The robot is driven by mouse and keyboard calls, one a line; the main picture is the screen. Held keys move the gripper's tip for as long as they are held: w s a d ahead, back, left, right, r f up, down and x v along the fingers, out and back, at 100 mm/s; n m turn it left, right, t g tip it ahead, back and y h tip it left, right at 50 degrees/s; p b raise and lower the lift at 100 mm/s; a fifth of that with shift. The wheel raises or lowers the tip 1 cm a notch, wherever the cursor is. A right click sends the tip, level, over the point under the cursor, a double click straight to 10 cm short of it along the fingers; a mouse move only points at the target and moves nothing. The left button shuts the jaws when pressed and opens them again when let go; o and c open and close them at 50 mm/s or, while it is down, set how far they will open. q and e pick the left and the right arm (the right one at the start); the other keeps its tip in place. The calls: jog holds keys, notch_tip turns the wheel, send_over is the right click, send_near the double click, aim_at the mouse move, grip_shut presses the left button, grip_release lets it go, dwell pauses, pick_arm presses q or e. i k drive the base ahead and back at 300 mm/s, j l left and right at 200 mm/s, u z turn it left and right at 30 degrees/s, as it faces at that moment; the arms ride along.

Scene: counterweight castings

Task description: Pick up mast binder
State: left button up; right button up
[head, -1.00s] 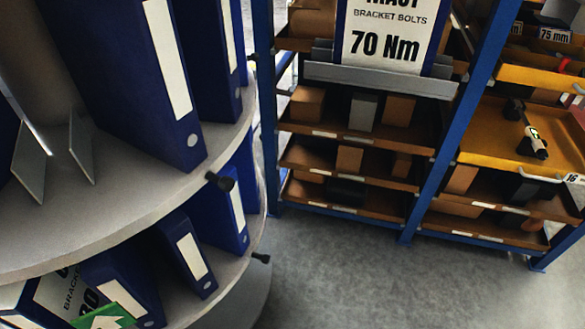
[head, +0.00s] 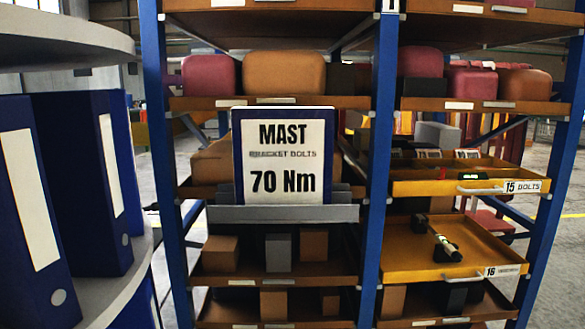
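The mast binder (head: 284,190) is dark blue with a white label reading "MAST BRACKET BOLTS 70 Nm". It stands upright, label facing me, in a grey holder (head: 283,213) on the front of the blue-framed shelf, near the middle of the head view. Nothing covers its front apart from the holder's lip at its bottom edge. Neither of my grippers shows in the head view.
A round grey carousel (head: 100,274) with blue binders (head: 98,170) fills the left side. The shelf rack (head: 378,170) holds brown and grey blocks and red castings. Yellow drawers (head: 440,248) stick out at the right, one carrying a dark tool. Floor shows at far right.

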aim_at(283, 155)
jog(key=i+l, duration=0.25)
jog(key=i, duration=0.2)
jog(key=i+l, duration=0.2)
jog(key=i, duration=0.2)
jog(key=i+l, duration=0.25)
jog(key=i, duration=0.2)
